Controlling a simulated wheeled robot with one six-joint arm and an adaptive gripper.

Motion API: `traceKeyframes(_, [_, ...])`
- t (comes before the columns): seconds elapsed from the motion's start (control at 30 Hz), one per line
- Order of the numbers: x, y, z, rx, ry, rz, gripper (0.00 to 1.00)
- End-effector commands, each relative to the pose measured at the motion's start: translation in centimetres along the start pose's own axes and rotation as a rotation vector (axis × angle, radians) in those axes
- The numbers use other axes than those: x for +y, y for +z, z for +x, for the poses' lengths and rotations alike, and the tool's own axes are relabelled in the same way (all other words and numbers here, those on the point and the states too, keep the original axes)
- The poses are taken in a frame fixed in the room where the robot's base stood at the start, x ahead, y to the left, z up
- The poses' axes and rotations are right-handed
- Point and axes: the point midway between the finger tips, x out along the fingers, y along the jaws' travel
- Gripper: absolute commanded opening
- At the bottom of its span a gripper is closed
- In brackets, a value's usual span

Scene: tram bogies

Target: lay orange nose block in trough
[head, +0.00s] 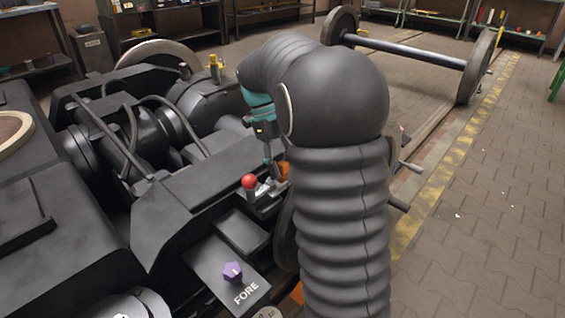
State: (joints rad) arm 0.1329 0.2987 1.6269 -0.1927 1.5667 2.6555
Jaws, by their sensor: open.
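A small orange block (284,171) shows just left of my black arm, on or just above a ledge of the dark bogie. My arm covers part of it. My gripper (270,172) points down at its left side, with its fingers close to it. The gripper is open; whether the fingers touch the block I cannot tell. Small grey metal parts (266,188) lie right below the gripper. I cannot clearly make out the trough among them.
A red ball-topped knob (250,181) stands close left of the gripper. A plate marked FORE (245,292) carries a purple piece (233,271). The bogie frame (180,210) fills the left.

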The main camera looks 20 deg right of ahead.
Motion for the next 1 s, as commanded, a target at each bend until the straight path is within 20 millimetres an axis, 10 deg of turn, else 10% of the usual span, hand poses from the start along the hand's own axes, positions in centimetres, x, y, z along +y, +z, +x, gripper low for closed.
traceKeyframes(1.0, [0.0,0.0,-11.9,0.0,0.0,-0.001,0.53])
